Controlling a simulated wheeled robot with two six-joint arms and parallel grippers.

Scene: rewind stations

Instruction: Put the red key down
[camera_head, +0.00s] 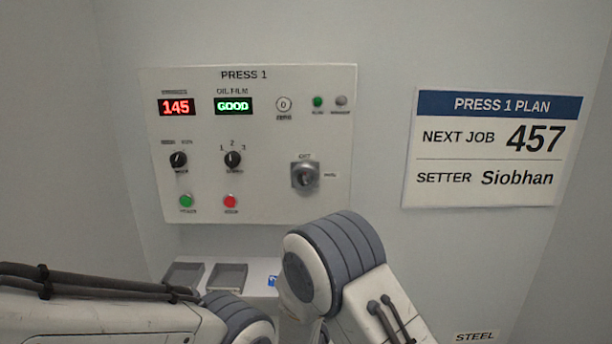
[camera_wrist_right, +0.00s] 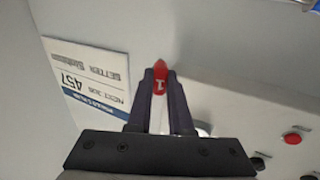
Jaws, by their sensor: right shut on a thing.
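The red key (camera_wrist_right: 160,78) shows in the right wrist view between the fingertips of my right gripper (camera_wrist_right: 161,82). The gripper is shut on it, and the key's rounded red end with a white mark sticks out past the fingertips. In the head view my right arm's bulky joint hides the right gripper and the key. My left arm comes in low from the left in the head view, and its gripper is not in view.
A ledge (camera_head: 254,268) below the PRESS 1 panel (camera_head: 260,210) holds two grey trays (camera_head: 183,275) (camera_head: 228,276) and a small blue item (camera_head: 272,281), partly covered by my arms. A key switch (camera_head: 305,176) sits on the panel. A plan sign (camera_head: 490,190) hangs to the right.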

